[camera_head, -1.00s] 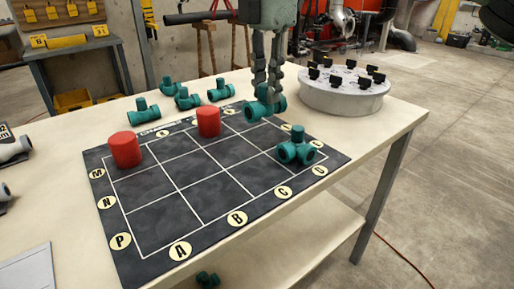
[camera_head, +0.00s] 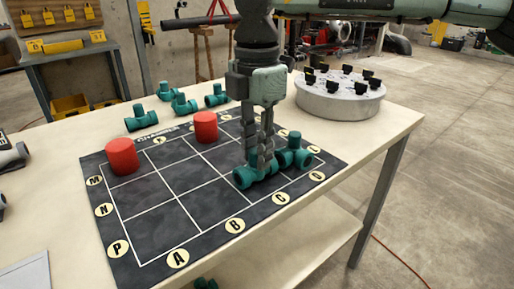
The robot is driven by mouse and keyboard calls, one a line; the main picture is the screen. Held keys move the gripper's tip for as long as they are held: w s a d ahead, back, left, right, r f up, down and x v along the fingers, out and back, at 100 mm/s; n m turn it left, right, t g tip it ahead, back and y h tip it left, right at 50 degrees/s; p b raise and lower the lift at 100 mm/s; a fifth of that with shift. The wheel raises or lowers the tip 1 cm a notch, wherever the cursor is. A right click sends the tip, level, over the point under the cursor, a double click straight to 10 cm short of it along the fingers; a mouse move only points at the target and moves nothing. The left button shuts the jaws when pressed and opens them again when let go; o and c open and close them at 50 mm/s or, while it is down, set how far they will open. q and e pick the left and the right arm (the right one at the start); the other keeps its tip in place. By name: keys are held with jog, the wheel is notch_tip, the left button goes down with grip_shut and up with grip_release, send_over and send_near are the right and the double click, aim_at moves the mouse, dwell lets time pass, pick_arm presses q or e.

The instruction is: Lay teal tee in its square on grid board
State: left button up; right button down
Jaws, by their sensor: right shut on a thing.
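My right gripper (camera_head: 259,160) points straight down and is shut on a teal tee (camera_head: 247,178), partly hidden behind the fingers. The tee is at the right part of the dark grid board (camera_head: 183,211), over the front row near the letter C. I cannot tell whether it touches the board. Another teal tee (camera_head: 294,152) stands on the board just right of the held one, close to it. Two red cylinders (camera_head: 121,156) and (camera_head: 206,127) stand in back squares of the board. My left gripper is not in view.
Several loose teal tees (camera_head: 141,118) lie on the table behind the board. A round grey stand (camera_head: 341,99) with black clips is at the back right. The board's left and front-middle squares are clear. The table's right edge is beyond the board.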

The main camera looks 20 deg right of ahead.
jog(key=shift+f, duration=0.15)
jog(key=c, duration=1.6)
grip_release()
jog(key=shift+o, duration=1.3)
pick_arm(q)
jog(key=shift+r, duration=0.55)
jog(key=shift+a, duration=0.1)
